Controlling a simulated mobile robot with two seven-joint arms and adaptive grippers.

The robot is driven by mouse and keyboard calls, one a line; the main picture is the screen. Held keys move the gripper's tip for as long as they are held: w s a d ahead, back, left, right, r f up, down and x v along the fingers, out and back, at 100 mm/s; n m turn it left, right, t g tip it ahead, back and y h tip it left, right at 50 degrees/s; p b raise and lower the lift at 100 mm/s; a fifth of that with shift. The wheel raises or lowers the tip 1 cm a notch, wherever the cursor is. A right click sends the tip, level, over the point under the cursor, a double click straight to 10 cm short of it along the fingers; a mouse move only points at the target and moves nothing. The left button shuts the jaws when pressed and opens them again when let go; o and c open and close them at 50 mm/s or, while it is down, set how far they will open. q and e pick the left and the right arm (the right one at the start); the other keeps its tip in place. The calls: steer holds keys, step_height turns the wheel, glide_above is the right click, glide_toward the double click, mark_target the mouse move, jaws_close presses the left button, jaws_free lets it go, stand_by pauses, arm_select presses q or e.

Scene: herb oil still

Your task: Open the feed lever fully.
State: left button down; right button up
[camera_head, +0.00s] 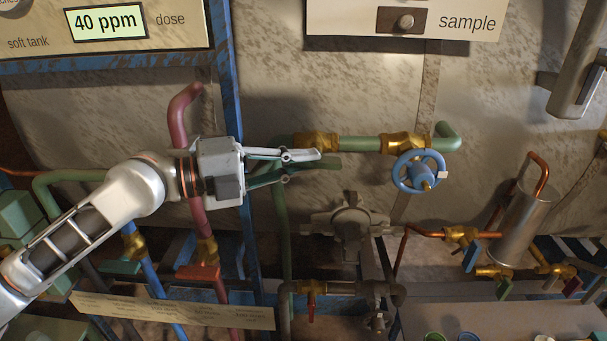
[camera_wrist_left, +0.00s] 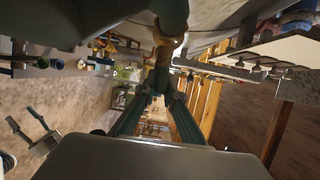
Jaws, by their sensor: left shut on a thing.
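A dark green lever handle (camera_head: 328,164) lies almost level below the brass valve fitting (camera_head: 318,141) on a green pipe. My left gripper (camera_head: 305,162) comes in from the left, its two fingers shut on this lever. In the left wrist view the fingers (camera_wrist_left: 158,103) close around the green lever (camera_wrist_left: 161,78), which runs up to the brass fitting (camera_wrist_left: 168,42). The fingers hide part of the lever. My right gripper (camera_wrist_left: 25,124) shows small at the lower left of the left wrist view, its fingers apart and empty.
A blue handwheel (camera_head: 419,172) sits on the same pipe to the right. A red pipe (camera_head: 179,130) rises behind my left wrist. A grey valve body (camera_head: 350,222) stands below the lever. A steel cylinder (camera_head: 521,222) with copper tubing stands at the right.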

arm_select(q)
steer(key=shift+f+h+b, duration=0.4)
steer(key=shift+f+b, duration=0.25)
steer(key=shift+b, duration=0.3)
steer(key=shift+r+n, duration=0.1)
steer(key=shift+n, duration=0.2)
steer(key=shift+d+r, duration=0.1)
steer(key=shift+r, duration=0.2)
steer(key=c, duration=2.1)
jaws_free()
steer(key=shift+c, duration=0.2)
steer(key=shift+r, duration=0.1)
